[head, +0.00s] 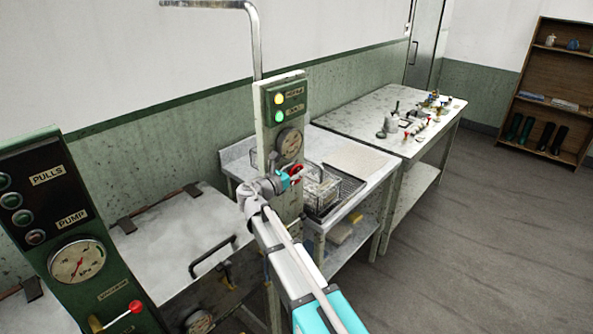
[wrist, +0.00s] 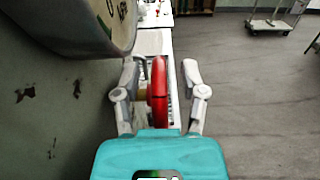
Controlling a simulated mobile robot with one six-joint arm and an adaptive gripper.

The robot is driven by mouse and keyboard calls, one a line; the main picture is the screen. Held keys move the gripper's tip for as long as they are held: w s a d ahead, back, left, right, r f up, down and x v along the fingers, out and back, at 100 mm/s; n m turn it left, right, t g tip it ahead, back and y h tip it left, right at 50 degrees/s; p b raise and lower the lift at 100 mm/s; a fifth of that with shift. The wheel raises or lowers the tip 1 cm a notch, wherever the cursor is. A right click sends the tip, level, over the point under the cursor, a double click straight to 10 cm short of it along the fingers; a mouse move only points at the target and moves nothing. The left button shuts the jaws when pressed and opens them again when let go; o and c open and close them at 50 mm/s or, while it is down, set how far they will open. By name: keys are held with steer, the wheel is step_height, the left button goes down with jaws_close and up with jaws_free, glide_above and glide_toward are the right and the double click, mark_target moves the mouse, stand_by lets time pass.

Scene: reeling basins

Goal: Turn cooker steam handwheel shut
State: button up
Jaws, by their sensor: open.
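The red handwheel (head: 297,171) sits low on the front of the green-grey cooker panel (head: 284,205), below a round gauge (head: 289,143). In the head view it is partly hidden by my gripper (head: 277,183). In the wrist view the handwheel (wrist: 159,92) shows edge-on, upright between the two fingers of my gripper (wrist: 160,78). The fingers are open, one on each side of the wheel. I see gaps on both sides, wider on the right. The gauge body (wrist: 88,25) fills the upper left of the wrist view.
A second green panel (head: 75,235) with a gauge and a red-knobbed lever stands at left. A wire basket (head: 335,190) sits on the bench right behind my gripper. A table (head: 350,115) with valve parts lies beyond. The floor (head: 475,235) at right is clear.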

jaws_close()
steer(key=shift+r+p, duration=0.15)
steer(key=shift+p, duration=0.3)
steer(key=shift+g+p, duration=0.3)
steer(key=shift+p, duration=0.05)
steer(key=shift+w+d+g+y+p, duration=0.15)
steer(key=shift+g+y+p, duration=0.4)
steer(key=shift+p, duration=0.55)
steer(key=g+y+p, duration=0.1)
steer(key=p, duration=0.1)
steer(key=shift+w+d+p, duration=0.1)
steer(key=shift+p, duration=0.3)
steer(key=shift+f+g+y+p, duration=0.2)
steer(key=shift+g+y+p, duration=0.2)
steer(key=shift+g, duration=0.15)
